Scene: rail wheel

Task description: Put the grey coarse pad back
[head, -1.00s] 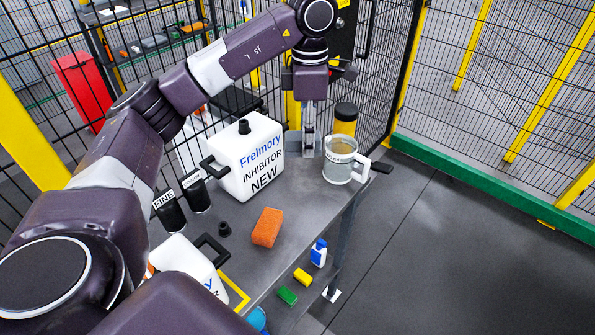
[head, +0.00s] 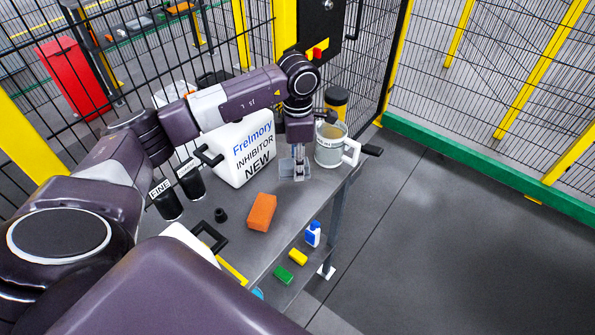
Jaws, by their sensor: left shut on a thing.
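My left gripper (head: 299,170) reaches down to the far right part of the grey table (head: 231,239), between the white canister and the clear jug. It is shut on a small flat grey piece (head: 285,169), which looks like the grey coarse pad. The fingers partly hide it, and I cannot tell whether it touches the tabletop. Two black cups stand at the table's left: one marked FINE (head: 167,205), and beside it one whose label is hard to read (head: 192,184).
A white canister (head: 240,155) and a clear handled jug (head: 329,151) flank the gripper. An orange sponge (head: 262,212) and a small black knob (head: 221,215) lie nearer. A blue-white bottle (head: 313,234), yellow block (head: 298,257) and green block (head: 284,275) are on a lower shelf.

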